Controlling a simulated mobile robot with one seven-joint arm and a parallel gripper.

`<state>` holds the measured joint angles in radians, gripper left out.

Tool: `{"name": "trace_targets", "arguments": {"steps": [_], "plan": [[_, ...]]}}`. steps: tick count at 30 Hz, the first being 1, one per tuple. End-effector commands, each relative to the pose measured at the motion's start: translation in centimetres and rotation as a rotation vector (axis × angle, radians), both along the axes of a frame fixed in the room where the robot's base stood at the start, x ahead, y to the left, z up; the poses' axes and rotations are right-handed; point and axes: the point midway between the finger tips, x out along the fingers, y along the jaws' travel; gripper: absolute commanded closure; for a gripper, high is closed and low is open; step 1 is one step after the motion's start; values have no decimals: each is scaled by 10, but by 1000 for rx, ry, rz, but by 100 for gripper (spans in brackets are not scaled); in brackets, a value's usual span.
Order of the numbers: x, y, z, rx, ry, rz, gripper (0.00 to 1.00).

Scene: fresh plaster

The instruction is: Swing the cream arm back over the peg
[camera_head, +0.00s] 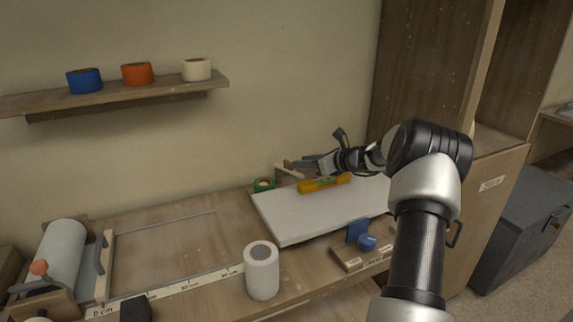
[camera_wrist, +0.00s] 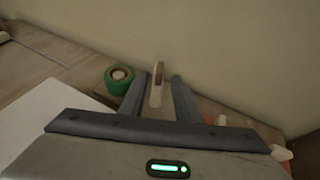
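My gripper (camera_head: 292,164) reaches towards the wall above the back edge of the white board, and it also shows in the wrist view (camera_wrist: 160,82). Its two fingers are apart. A narrow cream piece with a brownish end, probably the cream arm (camera_wrist: 157,86), stands in the gap between them. I cannot tell whether either finger touches it. A green tape roll (camera_wrist: 119,80) with a pale centre is just left of the fingers; the head view also shows it (camera_head: 263,185) near the wall. I cannot make out the peg clearly.
A white board (camera_head: 290,222) lies on the bench with a yellow-orange level (camera_head: 324,183) on it. A white roll (camera_head: 261,272) and a block with a blue part (camera_head: 362,245) stand in front. A wall shelf (camera_head: 120,96) holds blue, orange and cream rolls.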

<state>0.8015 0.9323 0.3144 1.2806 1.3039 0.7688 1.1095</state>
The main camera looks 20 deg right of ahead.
Motion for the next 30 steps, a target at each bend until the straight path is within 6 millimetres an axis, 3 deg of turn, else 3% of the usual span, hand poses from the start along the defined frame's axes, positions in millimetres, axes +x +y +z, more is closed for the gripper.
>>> {"name": "trace_targets", "arguments": {"steps": [6, 12, 26, 30], "plan": [[41, 19, -20, -2, 0, 4, 70], [67, 30, -31, -3, 0, 2, 70], [78, 35, -35, -2, 0, 1, 70], [78, 35, -35, -2, 0, 1, 92]]}}
